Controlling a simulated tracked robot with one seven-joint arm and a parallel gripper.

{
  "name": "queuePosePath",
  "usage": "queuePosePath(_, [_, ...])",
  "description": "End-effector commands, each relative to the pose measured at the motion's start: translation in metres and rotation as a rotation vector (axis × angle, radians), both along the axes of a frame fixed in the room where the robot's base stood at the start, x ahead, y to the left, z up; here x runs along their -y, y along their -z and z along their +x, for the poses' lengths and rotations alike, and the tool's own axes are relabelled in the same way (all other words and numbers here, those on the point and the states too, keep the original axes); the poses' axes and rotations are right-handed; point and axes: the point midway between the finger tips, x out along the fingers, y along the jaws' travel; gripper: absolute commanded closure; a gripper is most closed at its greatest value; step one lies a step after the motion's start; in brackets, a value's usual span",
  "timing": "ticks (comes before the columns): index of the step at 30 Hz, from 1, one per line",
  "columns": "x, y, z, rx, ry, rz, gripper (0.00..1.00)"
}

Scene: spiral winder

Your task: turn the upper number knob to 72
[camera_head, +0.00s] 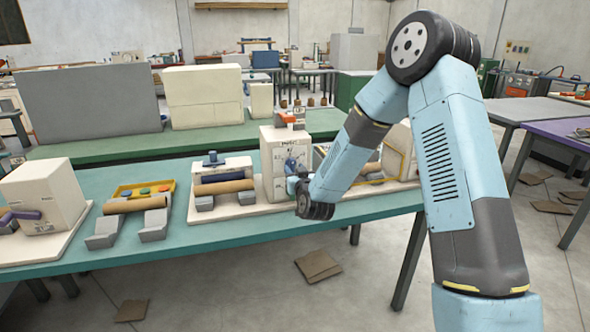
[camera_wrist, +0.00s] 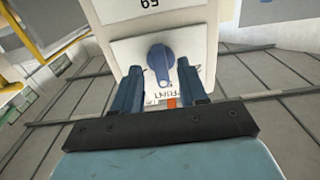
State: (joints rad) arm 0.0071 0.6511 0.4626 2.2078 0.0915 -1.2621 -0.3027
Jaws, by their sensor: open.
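A white cabinet (camera_head: 268,155) of the winder stands on the table, my gripper (camera_head: 297,184) close to its front. In the wrist view a blue knob (camera_wrist: 160,60) sits on the cabinet's pale front panel (camera_wrist: 194,50). Its ridge runs roughly up and down in the picture. My open gripper (camera_wrist: 159,70) has one blue finger on either side of the knob; I cannot tell if they touch it. A number readout (camera_wrist: 149,3) shows rotated at the top edge, partly cut off; its digits are hard to read. Whether this is the upper knob is not clear.
The green-blue table (camera_head: 240,231) carries a tan roll unit (camera_head: 222,186), a yellow button panel (camera_head: 144,189) and a white box (camera_head: 42,195) to the left. A label with printed letters (camera_wrist: 172,98) lies between my fingers. Cardboard pieces (camera_head: 319,265) lie on the floor.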

Motion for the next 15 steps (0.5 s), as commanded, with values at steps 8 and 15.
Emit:
queuePosePath(8, [-0.006,0.0,0.019,0.0,0.0,0.0,0.57])
queuePosePath(15, [-0.006,0.0,0.02,-0.001,-0.001,0.0,0.57])
